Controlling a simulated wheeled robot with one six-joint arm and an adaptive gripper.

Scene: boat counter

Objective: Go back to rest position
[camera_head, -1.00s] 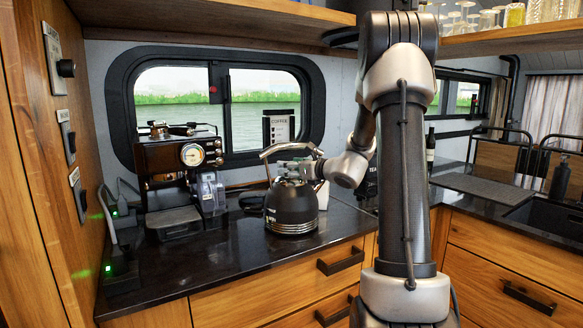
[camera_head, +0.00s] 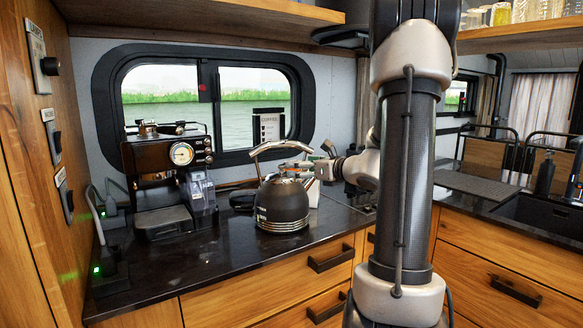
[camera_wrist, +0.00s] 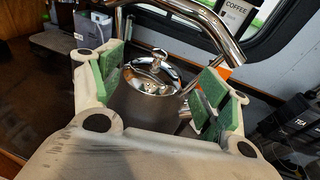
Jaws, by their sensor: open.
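My gripper (camera_wrist: 165,95) is open, with its green-padded fingers spread to either side of the kettle's lid in the wrist view. In the head view my gripper (camera_head: 299,171) is at the right side of the kettle's top, under the raised handle. The dark kettle (camera_head: 282,205) stands upright on the black counter, with a chrome handle arching over it. In the wrist view the kettle (camera_wrist: 146,105) shows its shiny lid and knob between the fingers, with the handle beyond. I cannot tell whether any finger touches it.
A coffee machine (camera_head: 167,158) stands on the counter (camera_head: 215,258) to the left. A coffee box (camera_head: 268,128) is behind the kettle by the window. A sink (camera_head: 540,215) and dark bottle (camera_head: 545,175) are at the right. A wooden shelf (camera_head: 210,13) hangs above.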

